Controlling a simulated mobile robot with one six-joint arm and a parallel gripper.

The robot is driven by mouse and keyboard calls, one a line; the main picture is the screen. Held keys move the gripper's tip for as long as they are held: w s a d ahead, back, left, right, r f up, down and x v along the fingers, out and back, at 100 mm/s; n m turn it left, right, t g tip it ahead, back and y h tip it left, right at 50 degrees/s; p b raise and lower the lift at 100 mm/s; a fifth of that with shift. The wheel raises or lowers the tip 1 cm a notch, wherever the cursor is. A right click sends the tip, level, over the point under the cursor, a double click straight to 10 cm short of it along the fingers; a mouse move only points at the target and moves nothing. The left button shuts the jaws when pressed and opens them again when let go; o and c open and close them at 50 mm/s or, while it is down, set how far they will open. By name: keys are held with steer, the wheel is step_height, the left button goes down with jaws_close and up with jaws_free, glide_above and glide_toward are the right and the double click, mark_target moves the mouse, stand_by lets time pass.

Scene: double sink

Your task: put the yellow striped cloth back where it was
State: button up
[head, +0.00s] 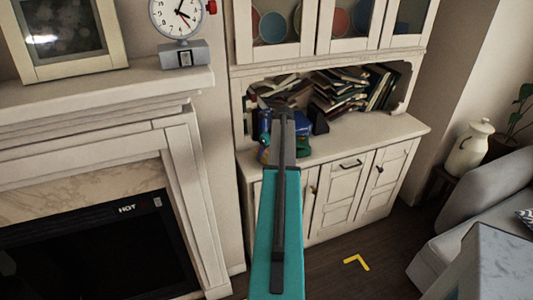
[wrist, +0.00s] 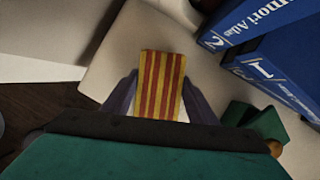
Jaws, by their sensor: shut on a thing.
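The yellow striped cloth (wrist: 158,84), yellow with red stripes, shows in the wrist view between the two fingers of my gripper (wrist: 158,98). My gripper is shut on it. The cloth's far part sticks out past the fingertips over a pale surface; I cannot tell whether it touches that surface. In the head view my arm reaches to the white cabinet's counter, and the cloth is hidden there behind my arm.
Blue books (wrist: 270,60) stand close to the right of my gripper, with a green object (wrist: 262,122) beside them. Books (head: 345,90) fill the cabinet niche. The counter (head: 375,135) is clear at right. A fireplace (head: 90,230) is at left and a grey sofa (head: 485,205) at right.

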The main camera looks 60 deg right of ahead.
steer(key=shift+f, duration=0.35)
steer(key=shift+f, duration=0.1)
steer(key=o, duration=1)
steer(key=b+v, duration=0.2)
steer(key=v, duration=1)
stand_by(0.5)
